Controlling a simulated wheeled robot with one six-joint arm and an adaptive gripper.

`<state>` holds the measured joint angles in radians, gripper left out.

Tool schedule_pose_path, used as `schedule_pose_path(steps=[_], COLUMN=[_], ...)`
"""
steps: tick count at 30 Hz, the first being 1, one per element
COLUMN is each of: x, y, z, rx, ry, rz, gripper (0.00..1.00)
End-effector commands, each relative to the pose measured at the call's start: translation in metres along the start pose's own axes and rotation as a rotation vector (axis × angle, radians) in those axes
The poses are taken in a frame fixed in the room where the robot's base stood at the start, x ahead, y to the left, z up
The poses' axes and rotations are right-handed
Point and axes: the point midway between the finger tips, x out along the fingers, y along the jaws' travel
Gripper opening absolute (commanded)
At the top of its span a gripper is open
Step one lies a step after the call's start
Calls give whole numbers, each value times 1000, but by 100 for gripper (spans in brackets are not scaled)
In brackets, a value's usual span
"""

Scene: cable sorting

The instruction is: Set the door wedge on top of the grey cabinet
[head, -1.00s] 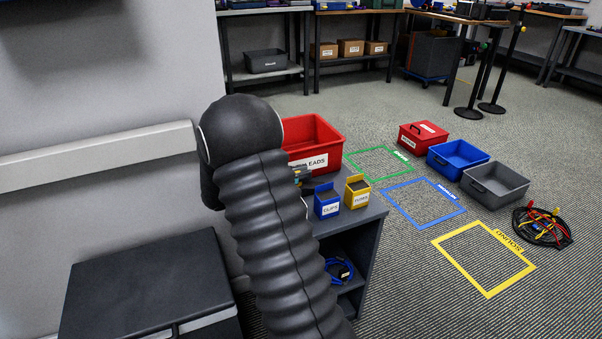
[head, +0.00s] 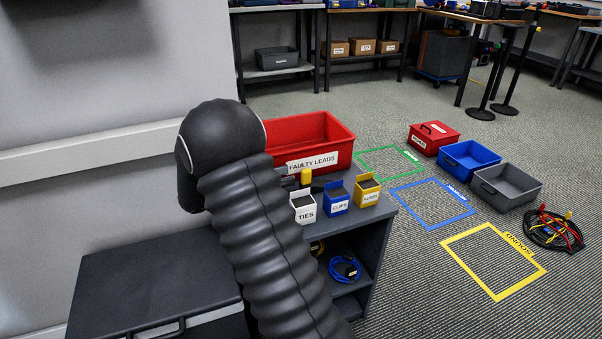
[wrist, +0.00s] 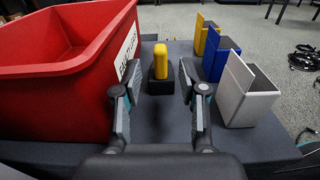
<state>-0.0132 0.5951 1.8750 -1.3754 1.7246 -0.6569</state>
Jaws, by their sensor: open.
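A small upright yellow piece (wrist: 161,61) with a black block (wrist: 160,84) at its foot stands on the dark grey unit's top (head: 376,211). It may be the door wedge; I cannot tell for sure. The yellow piece also shows in the head view (head: 306,176), just in front of the red bin. My gripper (wrist: 158,92) is open and empty, low over the top, with its fingers to either side of the line to the yellow piece, which is farther ahead. In the head view my arm hides most of the gripper. A dark-topped low cabinet (head: 150,283) stands at lower left.
The red FAULTY LEADS bin (wrist: 60,95) is close on the gripper's left. White TIES (wrist: 246,100), blue CLIPS (wrist: 222,58) and yellow (wrist: 206,38) boxes stand on its right. Blue cable (head: 345,268) lies on a shelf below. Taped floor squares and bins are at right.

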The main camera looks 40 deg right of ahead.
Motion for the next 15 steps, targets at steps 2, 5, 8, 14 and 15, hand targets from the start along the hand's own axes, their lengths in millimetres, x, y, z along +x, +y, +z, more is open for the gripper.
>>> schedule_pose_path(steps=[2,5,8,14,15], x=[-15,-28,-37,-39,-37], y=[0,0,0,-11,-17], z=[0,0,0,8,11], rx=[0,0,0,35,54], ry=[0,1,0,50,80], rz=[2,1,0,-17,-28], gripper=[42,42,42,42,42])
